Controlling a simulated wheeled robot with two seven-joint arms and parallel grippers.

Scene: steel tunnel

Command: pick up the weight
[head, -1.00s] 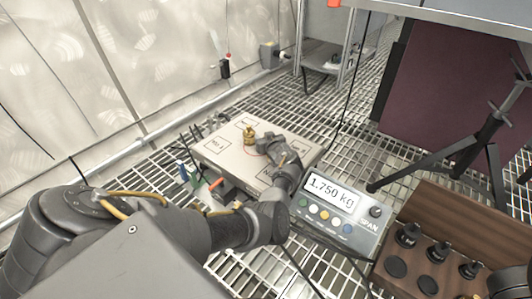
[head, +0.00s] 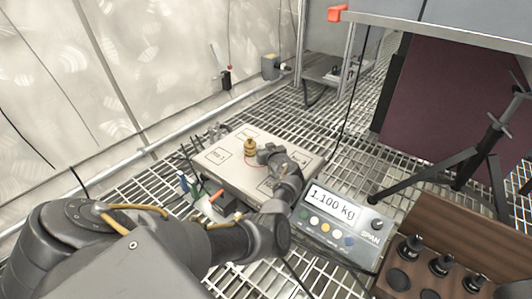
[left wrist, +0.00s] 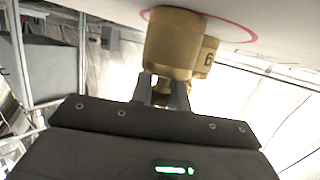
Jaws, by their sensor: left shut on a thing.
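The brass weight (head: 250,147) is at the red ring on the pale top plate of the scale (head: 232,170). My left gripper (head: 263,153) reaches in low from the right side and is shut on the weight. In the left wrist view the weight (left wrist: 172,45) fills the top middle, with a small tag marked like a 6. The fingers (left wrist: 162,92) close on its narrower part. The red ring shows behind it; I cannot tell whether the weight is clear of the plate. My right gripper is in neither view.
The scale's display (head: 332,205) reads 1.100 kg. A wooden rack (head: 448,235) with several black knobbed pieces stands at lower right. A black tripod (head: 480,165) stands behind it. Cables and small tools (head: 195,185) lie left of the plate, over the grated floor.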

